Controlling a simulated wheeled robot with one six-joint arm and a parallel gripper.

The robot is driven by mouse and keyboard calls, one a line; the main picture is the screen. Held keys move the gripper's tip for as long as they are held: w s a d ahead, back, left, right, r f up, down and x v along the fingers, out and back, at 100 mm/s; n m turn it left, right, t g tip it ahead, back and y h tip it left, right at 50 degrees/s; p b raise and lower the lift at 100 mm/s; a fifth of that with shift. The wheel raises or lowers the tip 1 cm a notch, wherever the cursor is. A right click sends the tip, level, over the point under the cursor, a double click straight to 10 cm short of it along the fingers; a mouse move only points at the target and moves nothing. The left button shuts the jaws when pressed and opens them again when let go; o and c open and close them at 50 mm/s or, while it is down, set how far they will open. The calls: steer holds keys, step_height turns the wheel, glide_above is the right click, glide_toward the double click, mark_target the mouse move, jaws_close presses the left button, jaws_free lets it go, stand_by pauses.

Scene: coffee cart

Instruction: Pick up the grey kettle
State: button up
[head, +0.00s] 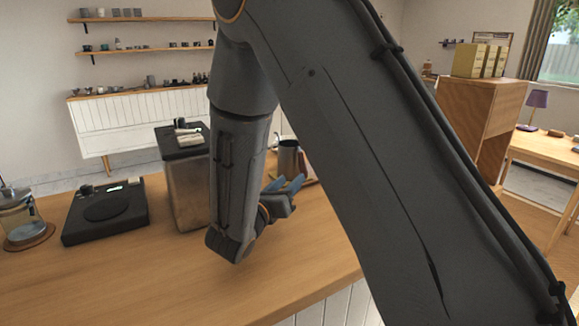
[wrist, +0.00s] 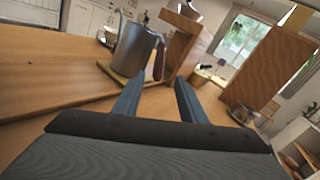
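The grey kettle (wrist: 134,47) stands upright on a light wooden board (wrist: 122,80) on the counter in the wrist view. Its spout points left and its dark handle is on the right. In the head view the kettle (head: 289,158) shows behind my forearm, partly hidden by my arm. My gripper (wrist: 155,86) is open and empty, its two blue-grey fingers pointing toward the kettle and the counter's edge. In the head view my gripper (head: 292,186) is just in front of the kettle, apart from it as far as the wrist view shows.
A tall metal box machine (head: 182,190) stands close left of my arm. A black scale (head: 105,212) and a glass press (head: 17,218) on a round mat are further left. The wooden counter (head: 130,270) is clear in front.

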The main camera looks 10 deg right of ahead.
mark_target(301, 168)
steer(key=shift+w, duration=0.45)
steer(key=shift+p+x, duration=0.9)
steer(key=shift+x, duration=2.55)
steer(key=shift+s+d, duration=0.1)
jaws_close()
